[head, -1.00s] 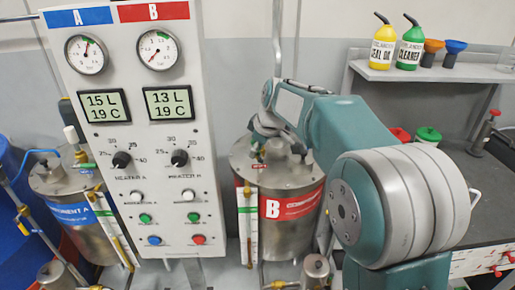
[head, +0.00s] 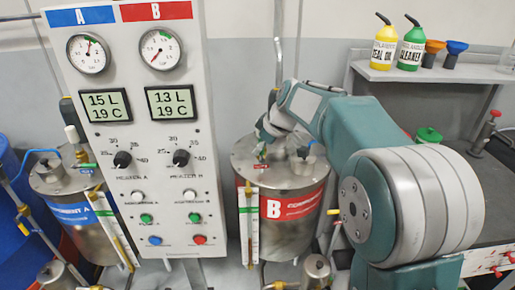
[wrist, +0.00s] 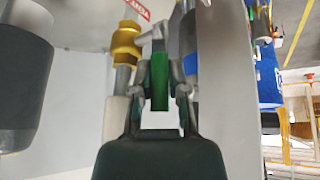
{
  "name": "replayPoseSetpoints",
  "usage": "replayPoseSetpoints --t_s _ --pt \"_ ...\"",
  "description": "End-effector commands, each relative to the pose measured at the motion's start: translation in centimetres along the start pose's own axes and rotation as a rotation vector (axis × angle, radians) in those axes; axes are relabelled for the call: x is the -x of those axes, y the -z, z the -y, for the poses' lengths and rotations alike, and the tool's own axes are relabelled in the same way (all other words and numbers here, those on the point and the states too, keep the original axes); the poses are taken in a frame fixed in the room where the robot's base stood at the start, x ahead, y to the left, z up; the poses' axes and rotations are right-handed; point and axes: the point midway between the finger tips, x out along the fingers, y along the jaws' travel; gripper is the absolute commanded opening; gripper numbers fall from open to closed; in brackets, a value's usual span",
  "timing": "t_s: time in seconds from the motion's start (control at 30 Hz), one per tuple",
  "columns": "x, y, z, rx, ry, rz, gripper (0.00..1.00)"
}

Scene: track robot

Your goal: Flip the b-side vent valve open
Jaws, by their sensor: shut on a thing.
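The steel B tank (head: 262,226) with its red B label stands right of the control panel in the head view. My gripper (head: 262,146) is at the fittings on top of this tank. In the wrist view my gripper (wrist: 160,98) is shut on a green valve handle (wrist: 160,78), which stands between its two fingers. A brass valve body (wrist: 127,42) on a pipe is just left of the handle, with part of a red tag (wrist: 137,8) above it. In the head view the gripper and arm hide part of the valve, so its exact angle is unclear.
The control panel (head: 140,120) stands close left of the gripper. The steel A tank (head: 60,180) is farther left. A shelf (head: 430,74) with bottles and funnels and a dark bench (head: 485,175) are at right. A grey pipe (wrist: 22,75) is left in the wrist view.

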Motion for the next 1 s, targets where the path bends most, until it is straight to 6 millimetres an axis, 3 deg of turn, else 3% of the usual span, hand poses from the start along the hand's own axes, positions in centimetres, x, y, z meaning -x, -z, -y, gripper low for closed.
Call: replayPoseSetpoints --t_s 0.63,0.67,1.0 --pt "-0.04 -0.75 -0.2 -0.046 0.07 -0.106 0.0" --pt "-0.04 -0.74 -0.21 -0.046 0.07 -0.106 0.33" --pt "0.06 -0.47 -0.23 -0.044 0.065 -0.109 0.35"
